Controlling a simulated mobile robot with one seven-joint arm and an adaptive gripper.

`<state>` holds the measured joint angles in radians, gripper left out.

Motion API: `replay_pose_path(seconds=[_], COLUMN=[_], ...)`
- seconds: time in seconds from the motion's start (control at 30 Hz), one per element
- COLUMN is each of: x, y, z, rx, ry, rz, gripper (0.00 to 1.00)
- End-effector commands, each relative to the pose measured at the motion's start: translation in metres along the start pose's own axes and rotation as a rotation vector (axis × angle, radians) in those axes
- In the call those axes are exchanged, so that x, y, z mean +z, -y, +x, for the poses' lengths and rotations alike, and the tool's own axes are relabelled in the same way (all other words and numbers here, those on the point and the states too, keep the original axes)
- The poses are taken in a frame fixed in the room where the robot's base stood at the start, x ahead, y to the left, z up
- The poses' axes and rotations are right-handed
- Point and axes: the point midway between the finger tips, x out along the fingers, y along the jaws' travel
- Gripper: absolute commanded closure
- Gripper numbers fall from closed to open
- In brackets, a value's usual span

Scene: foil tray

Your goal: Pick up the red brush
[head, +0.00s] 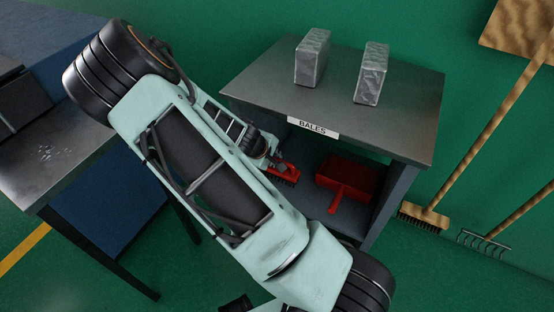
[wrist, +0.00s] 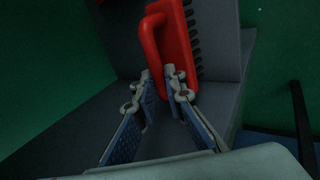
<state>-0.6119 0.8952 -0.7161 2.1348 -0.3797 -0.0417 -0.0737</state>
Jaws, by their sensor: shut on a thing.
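The red brush (head: 285,173), with dark bristles, is on the shelf under the grey BALES table, at its left side. In the wrist view the brush (wrist: 178,45) shows its curved handle at left and its bristles at right. My gripper (wrist: 160,78) has its fingertips at the near end of the brush and is shut on it. The exact contact is partly hidden by the fingertips. In the head view my arm covers the left of the shelf, and my gripper (head: 274,160) is mostly hidden beside the brush.
A red dustpan (head: 345,178) lies on the same shelf, to the right of the brush. The BALES tabletop (head: 335,100) is close above and carries two foil-grey blocks (head: 312,58). A broom (head: 424,215) and a rake (head: 485,240) lean at the right. Another metal table (head: 60,165) stands at left.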

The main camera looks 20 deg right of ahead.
Motion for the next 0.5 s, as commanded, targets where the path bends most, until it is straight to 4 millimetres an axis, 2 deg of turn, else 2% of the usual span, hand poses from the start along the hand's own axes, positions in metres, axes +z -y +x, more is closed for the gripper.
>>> replay_pose_path(seconds=[0.03,0.5], x=[-0.001,0.001], y=[0.013,0.102], z=[-0.007,-0.068], rx=[-0.002,-0.001], ry=[0.001,0.000], rz=[-0.011,-0.009], gripper=[1.00,1.00])
